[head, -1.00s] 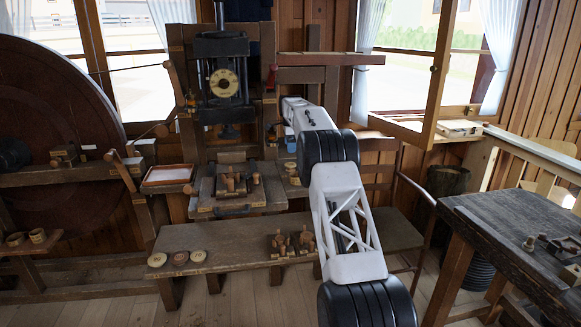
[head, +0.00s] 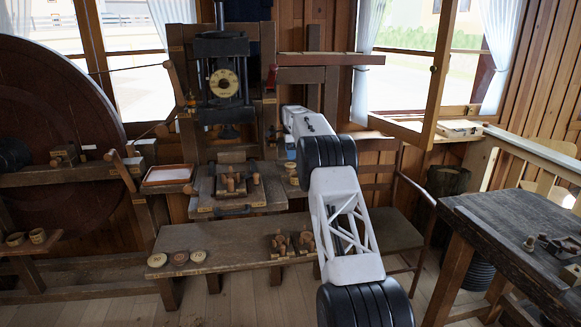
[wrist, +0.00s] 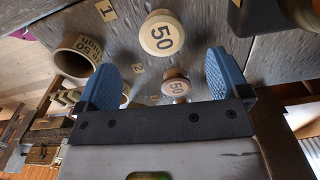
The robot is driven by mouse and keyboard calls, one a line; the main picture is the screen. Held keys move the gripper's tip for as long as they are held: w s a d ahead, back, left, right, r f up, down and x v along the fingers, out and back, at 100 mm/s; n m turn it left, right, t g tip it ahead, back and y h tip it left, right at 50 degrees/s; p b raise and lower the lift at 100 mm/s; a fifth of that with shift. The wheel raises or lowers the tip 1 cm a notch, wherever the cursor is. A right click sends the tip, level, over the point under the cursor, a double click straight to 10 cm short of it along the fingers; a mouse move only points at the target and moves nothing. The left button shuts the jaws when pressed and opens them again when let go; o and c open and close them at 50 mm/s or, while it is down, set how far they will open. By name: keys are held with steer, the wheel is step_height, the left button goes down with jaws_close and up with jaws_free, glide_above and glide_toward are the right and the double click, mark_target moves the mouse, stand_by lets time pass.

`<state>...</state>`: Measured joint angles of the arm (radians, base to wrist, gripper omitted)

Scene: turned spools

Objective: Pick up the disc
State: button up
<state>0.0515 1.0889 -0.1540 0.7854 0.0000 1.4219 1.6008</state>
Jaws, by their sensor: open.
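In the head view, three flat round discs lie in a row on the low bench: a left disc (head: 157,260), a darker middle disc (head: 180,258) and a right disc (head: 198,255). I cannot tell which disc is meant. My gripper is hidden behind my arm in the head view.
A dark block (wrist: 262,15) is at upper right. The head view shows a tall press (head: 223,80), a white-topped tray (head: 168,174), wooden pieces on the bench (head: 230,237), and a dark table (head: 515,230).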

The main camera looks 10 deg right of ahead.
mark_target(290, 164)
steer(key=shift+f, duration=0.1)
steer(key=shift+w+f, duration=0.1)
steer(key=shift+f, duration=2.4)
steer(key=shift+f, duration=0.25)
steer(key=shift+c, duration=0.2)
steer(key=c, duration=0.9)
